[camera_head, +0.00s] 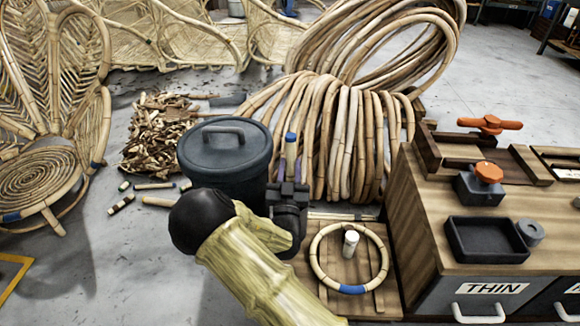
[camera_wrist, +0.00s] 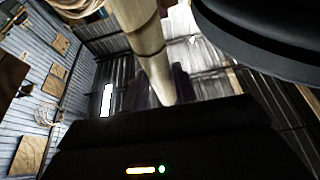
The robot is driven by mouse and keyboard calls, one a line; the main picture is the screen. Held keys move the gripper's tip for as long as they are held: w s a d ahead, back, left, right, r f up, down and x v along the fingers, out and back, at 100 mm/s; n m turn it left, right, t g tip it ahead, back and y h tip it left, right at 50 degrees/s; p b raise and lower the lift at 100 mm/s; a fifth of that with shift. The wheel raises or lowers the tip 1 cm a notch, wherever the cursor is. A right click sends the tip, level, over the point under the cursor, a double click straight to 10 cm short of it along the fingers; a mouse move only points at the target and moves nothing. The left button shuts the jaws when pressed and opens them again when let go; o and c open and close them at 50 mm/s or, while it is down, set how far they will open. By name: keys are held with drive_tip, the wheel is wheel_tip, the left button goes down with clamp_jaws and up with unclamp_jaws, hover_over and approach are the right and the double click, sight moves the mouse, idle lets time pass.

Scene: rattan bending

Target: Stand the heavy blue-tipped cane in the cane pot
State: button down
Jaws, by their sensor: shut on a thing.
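My gripper (camera_head: 289,188) is shut on a light cane (camera_head: 291,158) with a blue tip. The cane stands upright in the jaws with its blue end up; its lower part is hidden behind my gripper and wrist. In the wrist view the cane (camera_wrist: 143,40) runs from the top edge down to the jaws. A dark grey round pot (camera_head: 222,172) with a handled lid on it stands just left of the cane. A dark curved rim, seemingly the pot's (camera_wrist: 265,45), fills the wrist view's upper right. The cane looks apart from the pot.
Large cane coils (camera_head: 340,135) lie behind my gripper. A wooden board (camera_head: 310,270) holds a cane ring (camera_head: 383,262) around a white peg (camera_head: 350,242). A drawer bench (camera_head: 425,225) stands at right. Short cane pieces (camera_head: 155,186) lie on the floor left of the pot.

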drive_tip(key=shift+f+b, duration=1.9)
drive_tip(key=shift+f, duration=1.1)
drive_tip(key=c, duration=1)
unclamp_jaws()
drive_tip(key=shift+c, duration=0.2)
drive_tip(key=p+v, duration=0.5)
drive_tip(key=v, duration=0.7)
